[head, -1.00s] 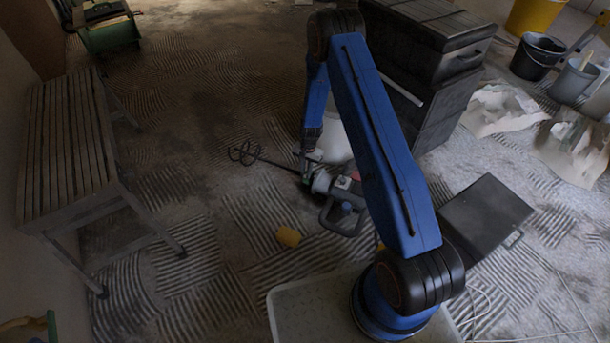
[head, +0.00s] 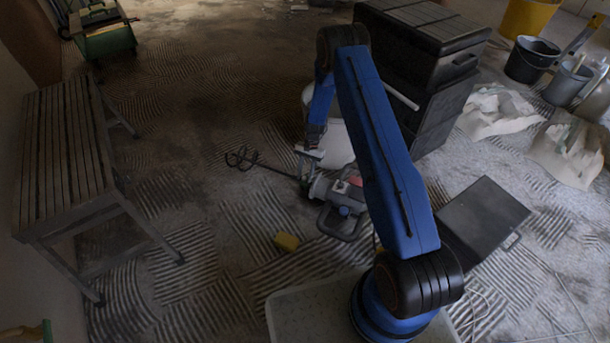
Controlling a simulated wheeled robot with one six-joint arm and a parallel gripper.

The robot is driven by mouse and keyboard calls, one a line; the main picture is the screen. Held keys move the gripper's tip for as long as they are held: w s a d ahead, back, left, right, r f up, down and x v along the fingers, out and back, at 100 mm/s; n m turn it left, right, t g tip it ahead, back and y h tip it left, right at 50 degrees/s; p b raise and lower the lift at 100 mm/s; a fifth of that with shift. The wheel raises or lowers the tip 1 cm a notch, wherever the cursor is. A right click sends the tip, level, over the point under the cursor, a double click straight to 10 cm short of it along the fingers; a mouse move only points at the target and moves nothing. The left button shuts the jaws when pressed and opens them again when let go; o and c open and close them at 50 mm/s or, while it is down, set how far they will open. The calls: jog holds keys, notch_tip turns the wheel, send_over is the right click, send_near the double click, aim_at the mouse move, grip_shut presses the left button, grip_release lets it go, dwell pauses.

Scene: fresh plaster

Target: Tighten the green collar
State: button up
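A paddle mixer lies on the floor mid-picture, with its grey and red body (head: 345,198) and a looped handle to the right. Its thin shaft runs left to the wire paddle (head: 241,158). The collar, very small and dark greenish, seems to be at the joint of shaft and body (head: 304,184); its edges are hard to make out. My gripper (head: 307,166) points down just above this joint, at the end of my blue arm. Whether the fingers touch the collar, and whether they are open or shut, is too small to tell.
A white bucket (head: 336,145) stands close behind my gripper, beside black stacked boxes (head: 425,75). A slatted bench (head: 65,150) stands left. A dark flat case (head: 484,222) lies right. The floor between bench and mixer is clear.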

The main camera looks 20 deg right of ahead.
jog(key=shift+w+r, duration=0.1)
jog(key=v, duration=1.7)
jog(key=shift+d+r, duration=0.1)
jog(key=s+a+r+t+h, duration=0.2)
jog(key=s+a+t+h, duration=0.1)
jog(key=s+a, duration=0.25)
jog(key=shift+t, duration=0.3)
notch_tip(320, 180, down, 17)
jog(key=shift+s+d+f, duration=0.2)
dwell(0.3)
grip_shut()
